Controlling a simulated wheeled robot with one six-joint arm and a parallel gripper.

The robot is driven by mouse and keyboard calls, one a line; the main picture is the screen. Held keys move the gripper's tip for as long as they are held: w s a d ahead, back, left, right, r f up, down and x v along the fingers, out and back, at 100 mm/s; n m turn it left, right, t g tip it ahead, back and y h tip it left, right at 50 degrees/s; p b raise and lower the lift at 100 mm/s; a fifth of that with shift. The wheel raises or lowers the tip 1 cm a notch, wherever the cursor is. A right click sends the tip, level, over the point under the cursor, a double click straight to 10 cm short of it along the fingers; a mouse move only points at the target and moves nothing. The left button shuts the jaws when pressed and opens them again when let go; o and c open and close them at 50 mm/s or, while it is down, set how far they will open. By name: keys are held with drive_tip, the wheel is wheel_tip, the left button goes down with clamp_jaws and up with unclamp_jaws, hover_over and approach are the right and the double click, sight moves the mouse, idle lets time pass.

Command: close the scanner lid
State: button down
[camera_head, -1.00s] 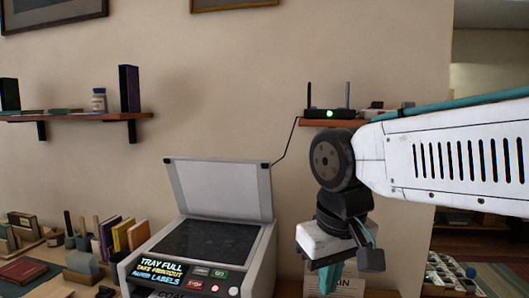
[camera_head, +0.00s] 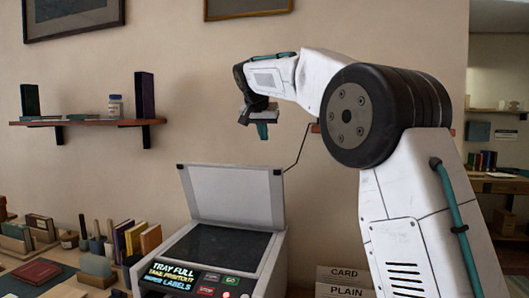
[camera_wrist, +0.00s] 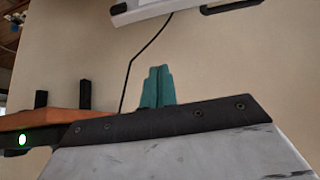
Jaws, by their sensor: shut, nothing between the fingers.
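The scanner (camera_head: 222,262) stands on the table in the head view, with a lit display on its front panel. Its lid (camera_head: 233,196) is raised, leaning back near upright, and the dark glass (camera_head: 216,246) is uncovered. My gripper (camera_head: 263,131) is above and behind the lid's top edge, pointing down, apart from it. In the wrist view the teal fingers (camera_wrist: 157,87) are together with nothing between them. An edge of a pale thing, probably the lid (camera_wrist: 150,10), shows at the top of the wrist view.
A wall shelf (camera_head: 85,123) with books and a bottle is at left. A small shelf with the router's green light (camera_wrist: 22,140) is at the wrist view's left. Books and stands (camera_head: 97,262) crowd the table left of the scanner. A black cable runs down the wall.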

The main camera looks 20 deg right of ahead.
sight(265, 166)
drive_tip(key=f, duration=0.2)
drive_tip(key=w+d+f, duration=0.1)
drive_tip(key=f, duration=0.2)
drive_tip(key=w+d+f, duration=0.1)
drive_tip(key=f, duration=0.2)
drive_tip(key=shift+w, duration=0.25)
drive_tip(key=shift+s+a+f, duration=0.35)
drive_tip(key=shift+s+f, duration=0.1)
drive_tip(key=shift+s, duration=0.1)
